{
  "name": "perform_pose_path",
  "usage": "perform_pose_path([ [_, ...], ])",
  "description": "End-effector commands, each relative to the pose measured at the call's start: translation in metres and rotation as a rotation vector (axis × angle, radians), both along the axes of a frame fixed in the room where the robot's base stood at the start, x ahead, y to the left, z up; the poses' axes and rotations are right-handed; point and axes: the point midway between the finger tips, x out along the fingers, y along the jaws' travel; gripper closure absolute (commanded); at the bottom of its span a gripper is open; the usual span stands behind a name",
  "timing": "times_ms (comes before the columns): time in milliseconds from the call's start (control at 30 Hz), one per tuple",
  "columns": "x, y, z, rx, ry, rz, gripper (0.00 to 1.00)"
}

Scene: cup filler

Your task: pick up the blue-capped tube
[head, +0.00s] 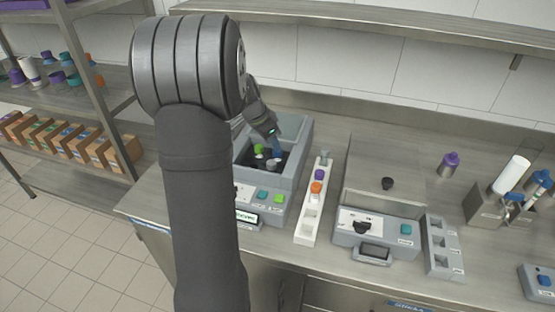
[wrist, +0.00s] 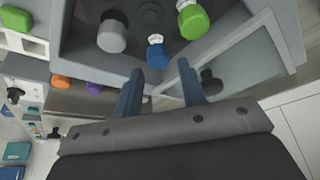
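The blue-capped tube (wrist: 158,56) stands in the dark well of a grey machine, its cap blue with a whitish ridged part. In the wrist view it shows between and just beyond the tips of my gripper (wrist: 160,72). The fingers are apart, with gaps on both sides of the cap, and hold nothing. In the head view my gripper (head: 277,148) reaches down into the machine (head: 298,135), and the blue cap cannot be told apart from the fingers there. A green cap (wrist: 192,20) and a grey-white cap (wrist: 112,36) stand close to the blue one.
The machine's walls surround the well. A white rack (head: 308,225) with purple (head: 319,174), orange (head: 316,187) and grey caps stands to the right. Further right are a second machine (head: 375,225) and an empty-looking grey rack (head: 441,250). A shelf (head: 75,185) stands left.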

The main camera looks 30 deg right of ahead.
Motion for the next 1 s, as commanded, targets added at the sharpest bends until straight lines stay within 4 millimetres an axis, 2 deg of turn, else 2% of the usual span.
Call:
perform_pose_path([
  [300, -0.002, -0.013, -0.042, 0.002, 0.002, -0.002, 0.63],
  [600, -0.001, -0.016, -0.047, 0.0, 0.0, -0.001, 0.63],
  [633, -0.001, -0.016, -0.047, 0.0, 0.0, -0.001, 0.65],
  [800, -0.001, -0.016, -0.047, 0.0, 0.0, -0.001, 0.96],
  [1000, -0.001, -0.016, -0.047, 0.0, 0.0, -0.001, 0.96],
])
